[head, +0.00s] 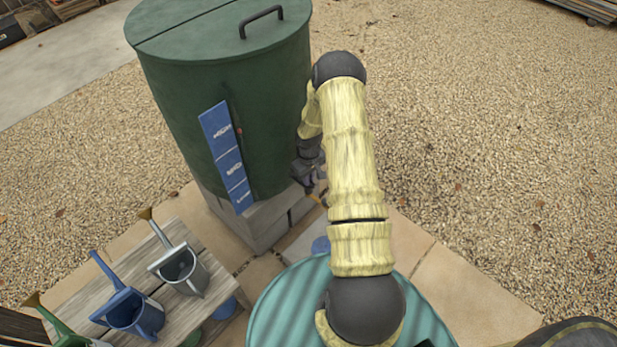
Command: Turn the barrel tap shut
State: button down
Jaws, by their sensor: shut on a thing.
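The dark green barrel (215,75) stands on a block plinth, with a lid and black handle on top. My arm reaches across the front of the view to the barrel's lower right side. My gripper (314,190) is there, small and partly hidden by my forearm, and it is shut on the barrel tap. A small brass-coloured piece (318,201) shows at the fingertips and looks like part of the tap. The rest of the tap is hidden, and I cannot tell its handle's angle or whether water runs.
A blue label strip (226,158) is on the barrel's front. A wooden bench (205,250) at lower left bears grey (182,268), blue (130,312) and green watering cans (58,325). Gravel (480,130) to the right is open. The concrete plinth (262,222) is close below my gripper.

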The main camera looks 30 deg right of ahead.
jog(key=m, duration=0.8)
jog(key=shift+m, duration=0.3)
jog(key=m, duration=0.4)
jog(key=shift+a+m+p, duration=0.1)
jog(key=shift+m+p, duration=0.2)
jog(key=shift+m, duration=1.7)
jog(key=c, duration=1.5)
grip_release()
jog(key=shift+c, duration=0.2)
